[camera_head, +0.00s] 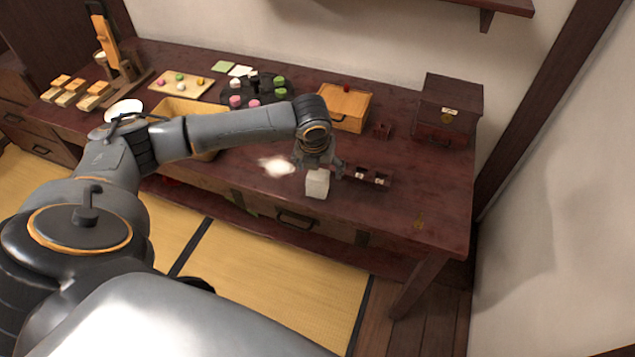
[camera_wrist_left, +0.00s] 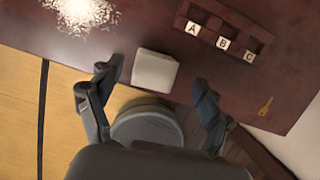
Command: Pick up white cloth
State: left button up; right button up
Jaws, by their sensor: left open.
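The white cloth (camera_head: 317,183) is a small, pale, block-shaped piece on the dark wooden table (camera_head: 400,215), close to its front edge. In the left wrist view the cloth (camera_wrist_left: 155,70) shows between the fingertips, slightly beyond them. My left gripper (camera_head: 320,167) is over the table just above and behind the cloth, pointing down. In the left wrist view the gripper (camera_wrist_left: 157,79) is open, with one finger on each side of the cloth and nothing held. I cannot tell whether a finger touches it. My right gripper is not in view.
A white powdery patch (camera_head: 277,166) lies left of the cloth. A dark tray (camera_wrist_left: 222,38) with letter tiles lies to its right. A wooden box (camera_head: 343,106) and a dark chest (camera_head: 447,108) stand behind. The table's front right is mostly clear.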

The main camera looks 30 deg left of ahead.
pick_arm(q)
jog(key=shift+s+x, duration=0.15)
jog(key=shift+x, duration=1.55)
jog(key=shift+s+x, duration=0.2)
jog(key=shift+x, duration=1.5)
jog(key=shift+a, duration=0.15)
jog(key=c, duration=1.3)
